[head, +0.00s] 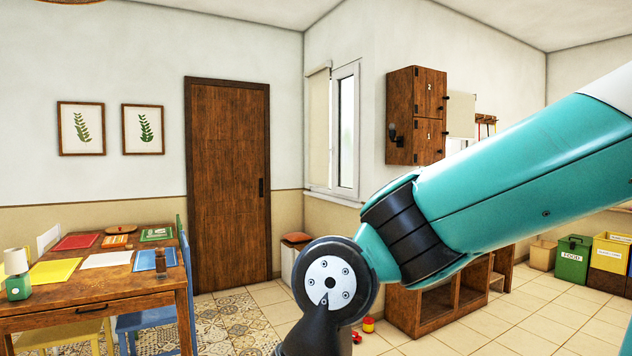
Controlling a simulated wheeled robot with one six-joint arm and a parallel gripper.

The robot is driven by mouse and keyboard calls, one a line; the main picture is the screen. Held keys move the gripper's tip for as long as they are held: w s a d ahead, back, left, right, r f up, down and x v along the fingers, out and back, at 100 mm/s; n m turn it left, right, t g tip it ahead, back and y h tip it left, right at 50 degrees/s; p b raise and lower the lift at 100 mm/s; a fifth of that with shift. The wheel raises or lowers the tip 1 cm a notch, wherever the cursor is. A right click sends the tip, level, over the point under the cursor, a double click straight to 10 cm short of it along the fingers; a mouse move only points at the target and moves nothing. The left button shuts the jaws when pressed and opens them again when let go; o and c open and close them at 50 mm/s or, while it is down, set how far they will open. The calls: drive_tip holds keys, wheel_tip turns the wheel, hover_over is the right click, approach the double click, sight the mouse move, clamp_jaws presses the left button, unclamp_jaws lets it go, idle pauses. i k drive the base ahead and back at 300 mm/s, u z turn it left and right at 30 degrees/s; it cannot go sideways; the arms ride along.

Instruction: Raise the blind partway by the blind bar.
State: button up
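My teal arm crosses the right half of the view and bends downward at the bottom middle. My gripper is below the picture and cannot be seen.
A wooden table (90,291) with coloured sheets stands at the left, with chairs beside it. A wooden cabinet (416,116) hangs right of the window. A low open shelf (425,308) stands behind my arm. Bins (573,258) stand far right. Tiled floor (235,305) is clear before the door.

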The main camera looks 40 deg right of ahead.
sight(317, 175)
drive_tip(key=z, duration=0.6)
drive_tip(key=i, duration=8.45)
drive_tip(key=z, duration=1.05)
